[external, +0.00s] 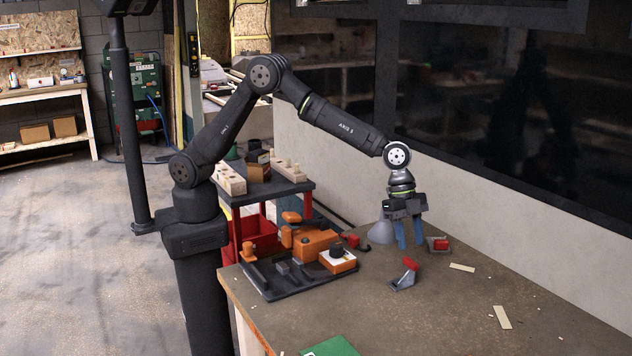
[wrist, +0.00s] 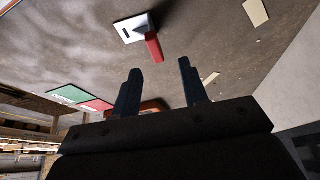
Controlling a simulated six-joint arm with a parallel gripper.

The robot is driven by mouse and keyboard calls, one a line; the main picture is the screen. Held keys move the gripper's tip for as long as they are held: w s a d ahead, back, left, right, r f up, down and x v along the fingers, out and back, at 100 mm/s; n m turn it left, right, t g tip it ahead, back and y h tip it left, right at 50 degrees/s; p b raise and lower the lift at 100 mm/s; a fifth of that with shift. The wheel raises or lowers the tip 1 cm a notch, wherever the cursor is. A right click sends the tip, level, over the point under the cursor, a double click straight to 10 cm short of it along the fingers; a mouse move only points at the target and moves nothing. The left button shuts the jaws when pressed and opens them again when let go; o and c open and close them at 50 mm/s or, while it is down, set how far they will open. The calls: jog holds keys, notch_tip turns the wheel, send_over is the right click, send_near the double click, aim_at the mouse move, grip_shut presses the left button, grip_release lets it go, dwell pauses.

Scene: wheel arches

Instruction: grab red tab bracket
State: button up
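A grey metal bracket with a red tab (external: 409,264) lies on the table in front of my gripper. Another red tab bracket (external: 438,244) lies just right of the gripper's fingers. My gripper (external: 410,246) points down at the table with its two blue fingers apart and nothing seen between them. In the wrist view a bracket with a pale plate and red tab (wrist: 153,47) lies just beyond the open fingertips (wrist: 160,66). I cannot tell which of the two brackets that is.
A black tray (external: 268,284) with orange fixture parts stands at the table's left, with a red piece (external: 353,241) by it. A grey cone (external: 381,233) stands behind the fingers. Pale strips (external: 502,317) lie to the right. A green sheet (external: 331,347) lies at the front. The front right is mostly clear.

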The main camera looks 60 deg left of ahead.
aim_at(411, 260)
jog(key=shift+s+a+x, duration=0.1)
jog(key=shift+a+x, duration=0.05)
jog(key=shift+x, duration=1.55)
jog(key=shift+s+a+x, duration=0.1)
jog(key=shift+s+x, duration=0.05)
jog(key=shift+x, duration=1.55)
grip_shut()
